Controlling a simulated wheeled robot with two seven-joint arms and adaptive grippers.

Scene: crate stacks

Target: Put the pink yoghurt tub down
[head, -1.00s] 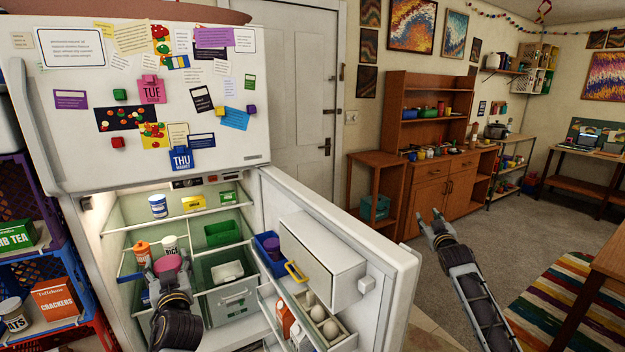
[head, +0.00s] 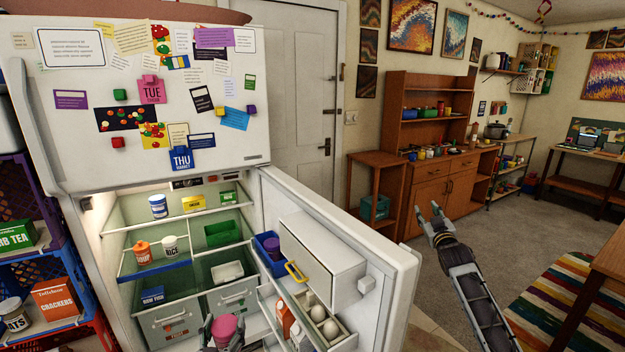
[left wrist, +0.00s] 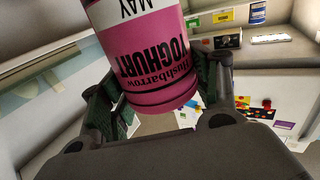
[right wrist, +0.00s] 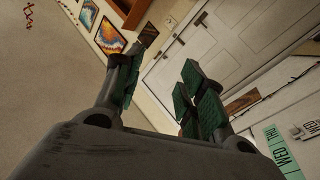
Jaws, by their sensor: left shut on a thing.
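The pink yoghurt tub (head: 226,327) is held low in front of the open fridge's drawers, near the bottom edge of the head view. My left gripper (head: 222,338) is shut on it. In the left wrist view the tub (left wrist: 150,62) sits between the fingers (left wrist: 160,95), its Yoghurt label upside down in the picture. The tub touches no shelf that I can see; what lies below it is out of frame. My right gripper (head: 437,222) is open and empty, out to the right of the fridge door; it also shows in the right wrist view (right wrist: 160,80).
The fridge's middle shelf (head: 153,270) holds a soup tub (head: 142,254) and a rice tub (head: 169,246), with bare room beside them. Below are a blue box (head: 153,295) and clear drawers (head: 170,322). The open door (head: 385,295) with eggs and cartons stands close on the right.

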